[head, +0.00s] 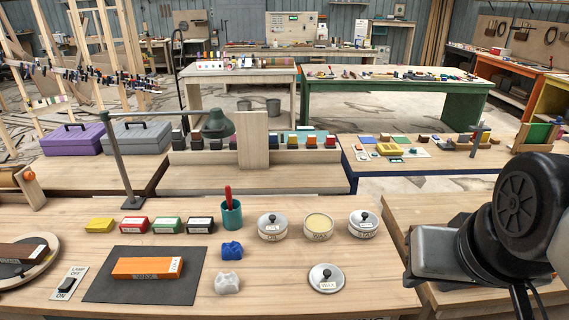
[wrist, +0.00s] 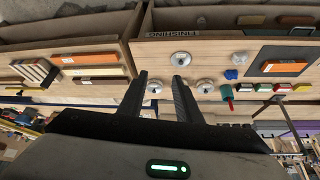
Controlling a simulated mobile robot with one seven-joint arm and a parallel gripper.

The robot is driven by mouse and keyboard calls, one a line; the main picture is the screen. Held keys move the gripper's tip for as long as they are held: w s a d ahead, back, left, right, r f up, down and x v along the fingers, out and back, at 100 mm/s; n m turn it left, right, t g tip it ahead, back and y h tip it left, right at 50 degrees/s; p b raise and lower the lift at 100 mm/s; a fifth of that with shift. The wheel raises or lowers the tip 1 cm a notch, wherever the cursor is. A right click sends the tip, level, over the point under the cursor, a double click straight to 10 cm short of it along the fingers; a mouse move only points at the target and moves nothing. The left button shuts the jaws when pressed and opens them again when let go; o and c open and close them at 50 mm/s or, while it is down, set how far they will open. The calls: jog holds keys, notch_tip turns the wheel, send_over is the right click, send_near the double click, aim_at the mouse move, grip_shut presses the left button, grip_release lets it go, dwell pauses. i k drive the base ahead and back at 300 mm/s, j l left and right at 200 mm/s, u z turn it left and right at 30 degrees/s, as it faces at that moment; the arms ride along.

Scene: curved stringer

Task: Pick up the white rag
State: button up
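The white rag (head: 228,284) lies crumpled on the near workbench, in front of a blue rag (head: 231,250) and right of a dark mat. In the wrist view the white rag (wrist: 240,59) is small, right of the fingers, with the blue rag (wrist: 231,74) just below it. My gripper (wrist: 160,75) is open and empty, its two dark fingers apart. It is away from the white rag and above the bench. In the head view the black end of my arm is at the right edge; the fingertips cannot be made out there.
A loose wax lid (head: 326,278) lies right of the white rag. Behind are round tins (head: 319,226), a teal cup (head: 231,215) with a red-handled tool, and several coloured blocks (head: 167,225). An orange block (head: 147,268) lies on the mat (head: 110,292). A lamp (head: 120,150) stands left.

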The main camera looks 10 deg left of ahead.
aim_at(228, 283)
jog(key=u, duration=1.35)
jog(key=i+z, duration=0.1)
jog(key=z, duration=0.85)
jog(key=i+j+z, duration=0.1)
jog(key=j+z, duration=0.15)
jog(key=j, duration=0.55)
jog(key=j+z, duration=0.25)
jog(key=j, duration=0.55)
jog(key=i, duration=0.05)
